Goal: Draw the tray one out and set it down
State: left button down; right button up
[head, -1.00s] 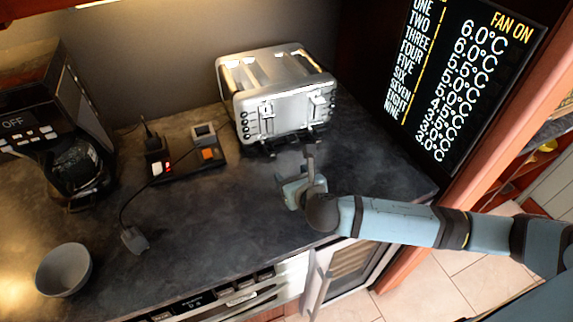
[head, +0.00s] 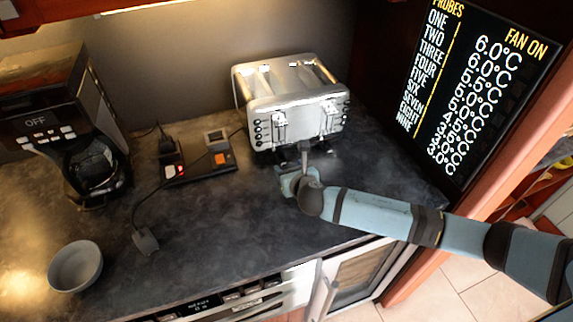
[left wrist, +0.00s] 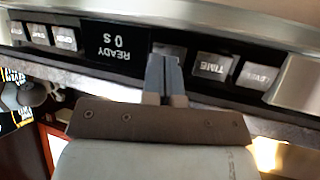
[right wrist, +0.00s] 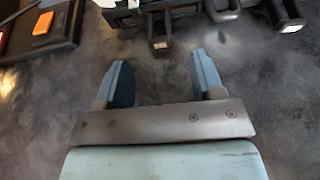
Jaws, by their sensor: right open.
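A silver four-slot toaster (head: 290,105) stands at the back of the dark counter. Black parts stick out low along its front; in the right wrist view one black tab (right wrist: 160,43) with a pale end lies just ahead of and between my fingers. I cannot tell which part is tray one. My right gripper (right wrist: 160,68) is open and empty, low over the counter in front of the toaster, also seen in the head view (head: 303,160). My left gripper (left wrist: 165,72) is shut, with nothing visible in it, in front of a button panel (left wrist: 210,65).
A coffee maker (head: 75,135) and a grey bowl (head: 75,267) are at the left. A black device with an orange button (head: 222,159) and a cable lies left of the toaster. A temperature screen (head: 475,90) stands at the right. The counter's middle is clear.

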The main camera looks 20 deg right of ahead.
aim_at(284, 162)
jog(key=shift+x, duration=1.85)
jog(key=shift+c, duration=0.3)
jog(key=c, duration=1)
